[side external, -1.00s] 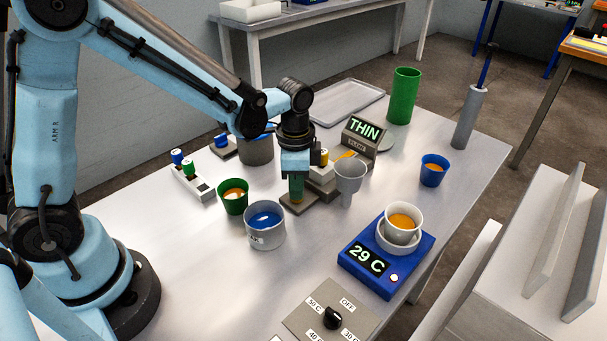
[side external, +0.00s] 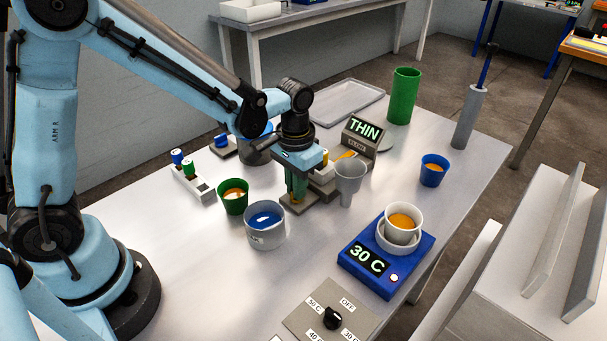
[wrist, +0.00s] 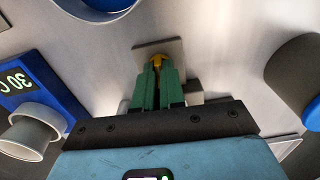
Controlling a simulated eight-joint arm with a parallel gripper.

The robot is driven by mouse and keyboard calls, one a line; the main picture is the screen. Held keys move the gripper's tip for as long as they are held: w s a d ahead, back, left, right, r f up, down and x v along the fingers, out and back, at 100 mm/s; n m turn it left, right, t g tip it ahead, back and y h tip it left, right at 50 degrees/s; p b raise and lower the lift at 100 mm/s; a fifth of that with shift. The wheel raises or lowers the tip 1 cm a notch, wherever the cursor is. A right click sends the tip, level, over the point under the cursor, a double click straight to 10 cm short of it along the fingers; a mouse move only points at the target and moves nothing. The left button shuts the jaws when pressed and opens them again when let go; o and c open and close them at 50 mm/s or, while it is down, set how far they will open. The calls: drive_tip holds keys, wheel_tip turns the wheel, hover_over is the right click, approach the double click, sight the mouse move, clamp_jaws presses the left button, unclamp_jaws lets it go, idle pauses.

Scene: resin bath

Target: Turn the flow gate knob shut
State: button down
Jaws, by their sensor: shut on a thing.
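My gripper (side external: 297,201) points down with its green fingers over a small grey square plate (side external: 284,205) in the side view.
A blue hot plate (side external: 365,266) reading 30 C bears a white cup (side external: 403,219) of orange liquid. A grey pot (side external: 265,236) with blue liquid and a green cup (side external: 234,204) stand left of the gripper. A dial panel (side external: 305,315) lies at the front.

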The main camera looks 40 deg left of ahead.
drive_tip(key=shift+n, duration=0.3)
drive_tip(key=c, duration=1.2)
unclamp_jaws()
wheel_tip(320, 180, up, 12)
drive_tip(key=shift+r, duration=0.1)
drive_tip(key=shift+s+a+f+t, duration=0.1)
drive_tip(key=shift+s+a+t, duration=0.75)
drive_tip(key=shift+s+t, duration=0.5)
drive_tip(key=shift+s+a+f+t, duration=0.1)
drive_tip(key=shift+s+a+t, duration=0.85)
drive_tip(key=shift+s, duration=0.55)
drive_tip(key=shift+s+a+f+t, duration=0.1)
drive_tip(key=shift+s+a+t, duration=0.6)
drive_tip(key=shift+s+t, duration=0.7)
